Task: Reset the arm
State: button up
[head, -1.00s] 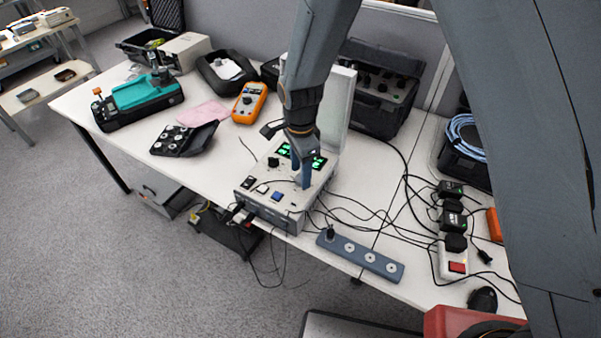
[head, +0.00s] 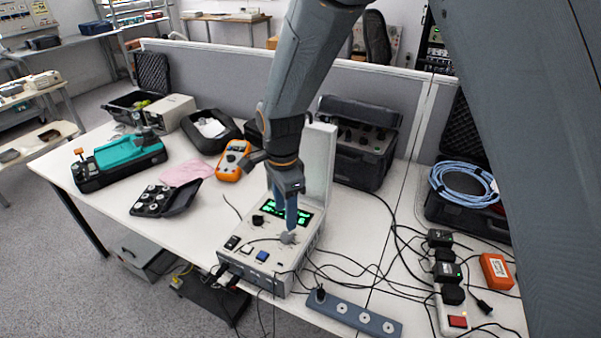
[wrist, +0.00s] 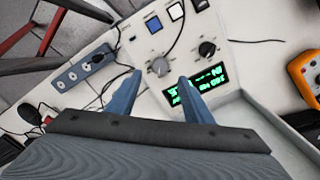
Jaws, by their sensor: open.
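My gripper (head: 285,218) is open and empty above the front panel of a grey calibration unit (head: 262,258) on the table. Its two blue fingers show apart in the wrist view (wrist: 160,90). A grey knob (head: 288,238) sits on the panel just below the fingertips; in the wrist view the knob (wrist: 159,67) lies beyond the gap between the fingers, with no contact visible. A green lit display (head: 287,213) is partly behind the fingers. A black knob (wrist: 207,49) and a blue button (wrist: 176,11) are also on the panel.
The unit's raised lid (head: 320,165) stands close behind my gripper. A power strip (head: 352,316) and loose black cables lie at the front right. An orange multimeter (head: 233,160) and a black case (head: 362,142) stand nearby. Room above the table's left part looks free.

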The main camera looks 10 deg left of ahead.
jog(key=shift+d, duration=0.1)
jog(key=s+d+r+n, duration=0.2)
jog(key=s+d+n, duration=0.1)
jog(key=d, duration=0.8)
jog(key=s+d+r+n+t+b, duration=0.1)
jog(key=s+d+n, duration=0.2)
jog(key=d, duration=0.7)
jog(key=s+d+r+n+b, duration=0.1)
jog(key=s+d+r+n, duration=0.1)
jog(key=d, duration=0.9)
jog(key=s+n, duration=0.1)
jog(key=n, duration=0.1)
jog(key=shift+d+r+n, duration=0.3)
jog(key=shift+n, duration=0.1)
